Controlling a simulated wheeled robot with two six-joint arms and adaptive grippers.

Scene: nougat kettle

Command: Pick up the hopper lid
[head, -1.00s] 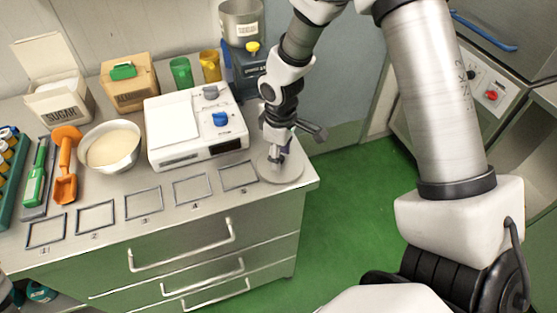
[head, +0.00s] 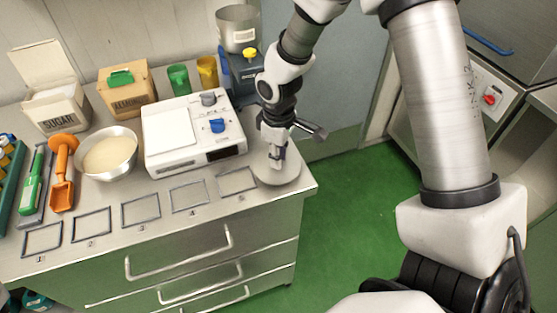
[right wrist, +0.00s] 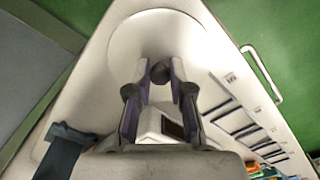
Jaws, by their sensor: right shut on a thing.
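The hopper lid (head: 289,178) is a flat, round, pale grey disc at the right front corner of the steel counter. It shows in the right wrist view (right wrist: 200,32) as a pale disc under my fingers. My right gripper (head: 277,162) points down over the middle of the lid. In the right wrist view its two fingers (right wrist: 160,75) are closed in on the lid's small central grip, which they mostly hide. The lid looks flat on the counter; I cannot make out a gap under it. My left gripper is not in view.
A white scale (head: 178,135) stands left of my right gripper. Behind it is a machine with a steel hopper (head: 238,28). Numbered frames (head: 189,196) line the counter front. A bowl (head: 108,155), orange scoop (head: 62,175) and sugar box (head: 55,105) stand left. Green floor is clear at right.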

